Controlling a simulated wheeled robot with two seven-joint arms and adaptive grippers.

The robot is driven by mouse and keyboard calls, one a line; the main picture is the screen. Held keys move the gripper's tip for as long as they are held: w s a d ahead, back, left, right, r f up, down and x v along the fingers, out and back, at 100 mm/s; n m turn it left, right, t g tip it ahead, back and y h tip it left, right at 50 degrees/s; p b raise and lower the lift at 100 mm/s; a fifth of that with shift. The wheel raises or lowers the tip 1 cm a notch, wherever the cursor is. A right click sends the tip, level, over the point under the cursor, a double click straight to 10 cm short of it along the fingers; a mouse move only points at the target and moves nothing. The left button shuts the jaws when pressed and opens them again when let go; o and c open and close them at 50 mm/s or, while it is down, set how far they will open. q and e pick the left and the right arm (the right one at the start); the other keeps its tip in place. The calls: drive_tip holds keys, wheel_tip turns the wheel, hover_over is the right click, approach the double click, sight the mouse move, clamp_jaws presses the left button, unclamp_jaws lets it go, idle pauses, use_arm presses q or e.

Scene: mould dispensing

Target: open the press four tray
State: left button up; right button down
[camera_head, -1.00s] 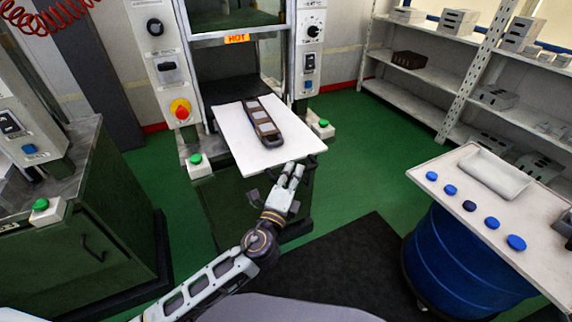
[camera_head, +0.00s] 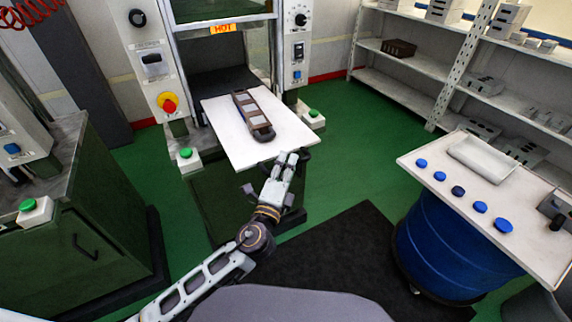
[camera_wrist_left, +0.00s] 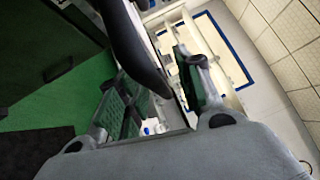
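The press tray (camera_head: 222,122) is a white plate that sticks out of the press under the orange HOT label. A brown mould (camera_head: 254,113) with several cavities lies on it. My left gripper (camera_head: 286,158) is at the tray's front edge, right of its middle. In the left wrist view, the two fingers of my left gripper (camera_wrist_left: 150,98) stand apart. A pale thin edge and a dark rounded bar run between and beside them. Contact with the tray cannot be made out. My right gripper is out of view.
Green buttons (camera_head: 186,153) stand on both sides of the tray. A green cabinet (camera_head: 85,240) is at left. A blue drum (camera_head: 450,250) at right carries a white top with several blue discs and a shallow dish. Shelves (camera_head: 400,60) are behind.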

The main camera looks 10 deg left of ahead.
use_arm(q)
drive_tip(key=v, duration=1.2)
drive_tip(key=shift+r, duration=0.15)
idle(0.5)
idle(0.6)
